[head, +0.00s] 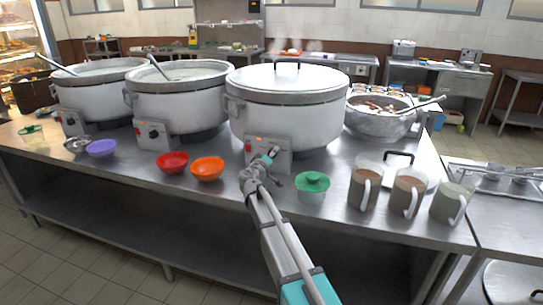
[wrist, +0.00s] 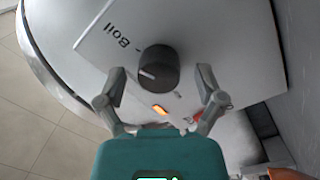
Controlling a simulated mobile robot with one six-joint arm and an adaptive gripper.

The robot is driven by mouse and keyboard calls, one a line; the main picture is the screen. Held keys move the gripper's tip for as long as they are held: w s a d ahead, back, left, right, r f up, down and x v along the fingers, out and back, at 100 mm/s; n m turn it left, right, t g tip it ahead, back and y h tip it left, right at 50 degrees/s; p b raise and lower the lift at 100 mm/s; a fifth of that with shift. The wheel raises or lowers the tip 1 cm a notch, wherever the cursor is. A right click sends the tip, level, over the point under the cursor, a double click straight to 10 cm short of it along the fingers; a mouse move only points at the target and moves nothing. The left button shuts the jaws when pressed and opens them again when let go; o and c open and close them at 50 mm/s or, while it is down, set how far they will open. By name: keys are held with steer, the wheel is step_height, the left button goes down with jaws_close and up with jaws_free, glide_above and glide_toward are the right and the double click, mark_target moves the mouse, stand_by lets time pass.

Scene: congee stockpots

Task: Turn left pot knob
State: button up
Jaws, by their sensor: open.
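Three big white pots stand in a row: the left pot (head: 98,97), the middle pot (head: 182,106) and the lidded right pot (head: 290,112). The left pot's control box (head: 75,123) is small in the head view, and the middle box's black knob (head: 153,134) shows. My gripper (head: 270,155) is at the right pot's control box (head: 281,163), hiding part of it. In the wrist view a dark round knob (wrist: 159,68) sits on a pale panel marked "Boil". My open gripper (wrist: 160,76) has one finger to each side of it, apart from it, holding nothing.
Red (head: 172,162) and orange (head: 207,168) bowls are left of my gripper. A purple bowl (head: 102,148) is farther left. The steel counter's front edge (head: 120,176) is mostly clear.

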steer(key=shift+c, duration=0.3)
steer(key=c, duration=1.1)
steer(key=shift+n, duration=0.3)
steer(key=n, duration=0.3)
steer(key=shift+b, duration=0.3)
steer(key=n, duration=0.3)
steer(key=shift+f+n+t, duration=0.1)
steer(key=shift+n+t, duration=0.2)
steer(key=shift+n, duration=0.1)
steer(key=n+b, duration=0.1)
steer(key=n, duration=0.6)
steer(key=shift+y, duration=0.3)
